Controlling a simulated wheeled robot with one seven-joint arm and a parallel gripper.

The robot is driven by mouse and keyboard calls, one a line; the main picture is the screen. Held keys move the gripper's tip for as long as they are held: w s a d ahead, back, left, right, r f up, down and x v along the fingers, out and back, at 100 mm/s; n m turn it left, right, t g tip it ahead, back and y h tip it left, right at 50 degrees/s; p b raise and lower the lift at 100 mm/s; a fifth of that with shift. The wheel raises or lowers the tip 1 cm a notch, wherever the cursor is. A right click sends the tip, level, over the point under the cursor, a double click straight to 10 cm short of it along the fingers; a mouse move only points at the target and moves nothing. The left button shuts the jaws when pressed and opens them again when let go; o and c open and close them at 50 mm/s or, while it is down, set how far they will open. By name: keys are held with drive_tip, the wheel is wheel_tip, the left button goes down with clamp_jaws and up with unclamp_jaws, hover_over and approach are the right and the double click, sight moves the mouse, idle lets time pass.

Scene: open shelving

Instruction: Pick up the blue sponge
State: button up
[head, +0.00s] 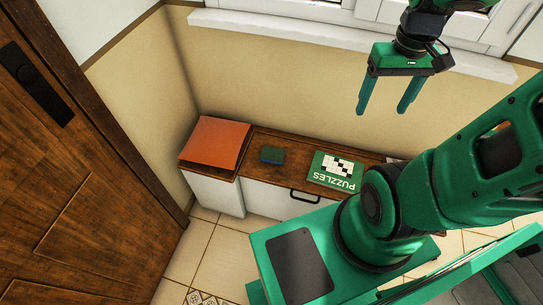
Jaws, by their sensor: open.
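The blue sponge (272,154) is a small dark block with a bluish top and a greenish lower side. It lies on the wooden top of a low cabinet (262,138), between an orange box and a puzzle book. My gripper (385,110) is at the upper right of the head view, in front of the wall below the window. Its two green fingers are apart and point down, with nothing between them. It is well above the cabinet and to the right of the sponge, not touching it.
An orange box (214,142) stands left of the sponge. A green puzzle book (334,170) lies right of it. The cabinet backs onto a beige wall (270,80) with a window sill (330,39). A brown wooden door (80,180) is at left. My arm hides the cabinet's right part.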

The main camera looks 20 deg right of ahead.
drive_tip(key=w+f+n, duration=0.5)
drive_tip(key=w+f, duration=0.2)
drive_tip(key=w, duration=0.2)
drive_tip(key=n+t+y, duration=0.2)
drive_tip(key=n+y, duration=0.2)
drive_tip(key=n, duration=0.6)
hover_over(274, 153)
drive_tip(key=s+d, duration=0.2)
drive_tip(key=f, duration=3.1)
drive_tip(key=shift+w+a+f, duration=0.15)
drive_tip(key=shift+w+f, duration=0.05)
drive_tip(key=shift+f, duration=0.1)
drive_tip(key=shift+x, duration=3)
drive_tip(key=shift+f, duration=0.25)
drive_tip(key=shift+w, duration=0.1)
drive_tip(key=c, duration=1.1)
